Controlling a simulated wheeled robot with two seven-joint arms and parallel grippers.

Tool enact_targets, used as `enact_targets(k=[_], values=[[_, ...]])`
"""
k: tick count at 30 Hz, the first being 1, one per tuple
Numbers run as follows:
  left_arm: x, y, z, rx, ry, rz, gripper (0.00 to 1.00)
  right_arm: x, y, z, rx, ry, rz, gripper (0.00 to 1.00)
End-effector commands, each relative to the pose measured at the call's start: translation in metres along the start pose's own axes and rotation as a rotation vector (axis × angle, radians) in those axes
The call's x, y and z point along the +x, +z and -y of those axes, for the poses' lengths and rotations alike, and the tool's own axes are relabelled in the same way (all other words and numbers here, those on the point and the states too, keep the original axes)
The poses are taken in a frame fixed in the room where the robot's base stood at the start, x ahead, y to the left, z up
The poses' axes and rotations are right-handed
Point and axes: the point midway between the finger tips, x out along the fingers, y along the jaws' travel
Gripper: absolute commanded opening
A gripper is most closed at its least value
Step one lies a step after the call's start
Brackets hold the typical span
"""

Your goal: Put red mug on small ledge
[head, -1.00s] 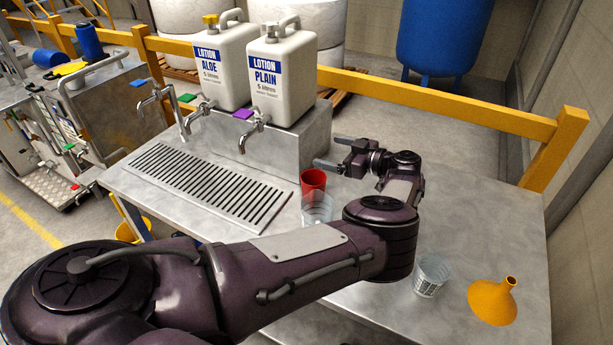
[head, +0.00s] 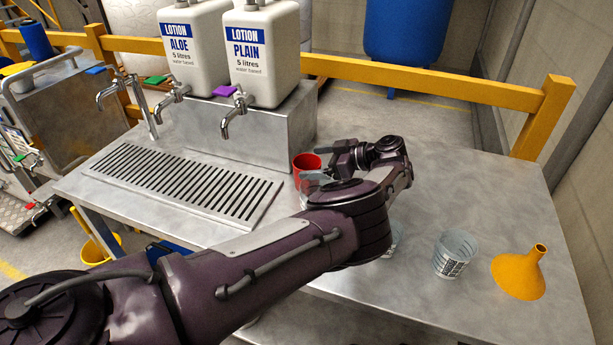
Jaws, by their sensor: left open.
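The red mug (head: 304,163) stands upright on the metal worktop, just right of the drip grille. My left gripper (head: 324,166) is open, low at the mug's right side, with its fingers pointing left towards it. Whether a finger touches the mug cannot be told. A clear cup (head: 311,184) stands just in front of the mug, partly hidden by my gripper and arm. A raised metal block (head: 250,137) carries the lotion containers; I cannot tell whether it is the small ledge. My right gripper is out of view.
Taps hang over the slotted grille (head: 185,182). Another clear cup (head: 455,255) and an orange funnel (head: 520,272) stand at the right front. A further clear cup is mostly hidden behind my forearm. The worktop's right rear is clear. A yellow rail (head: 430,86) runs behind.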

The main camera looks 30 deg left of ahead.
Motion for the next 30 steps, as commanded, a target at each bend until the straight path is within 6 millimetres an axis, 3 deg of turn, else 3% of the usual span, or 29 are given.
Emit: enact_targets(k=[5,13,27,30], values=[[0.023,0.0,0.0,0.002,-0.002,0.0,0.91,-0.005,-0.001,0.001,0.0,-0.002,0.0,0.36],[0.026,0.0,0.0,0.001,0.001,0.0,0.91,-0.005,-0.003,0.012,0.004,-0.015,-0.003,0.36],[0.026,0.001,0.0,0.001,0.0,0.0,0.31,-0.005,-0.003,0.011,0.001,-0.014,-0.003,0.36],[0.026,0.001,0.0,0.001,0.0,0.0,0.26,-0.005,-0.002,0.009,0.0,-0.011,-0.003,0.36]])
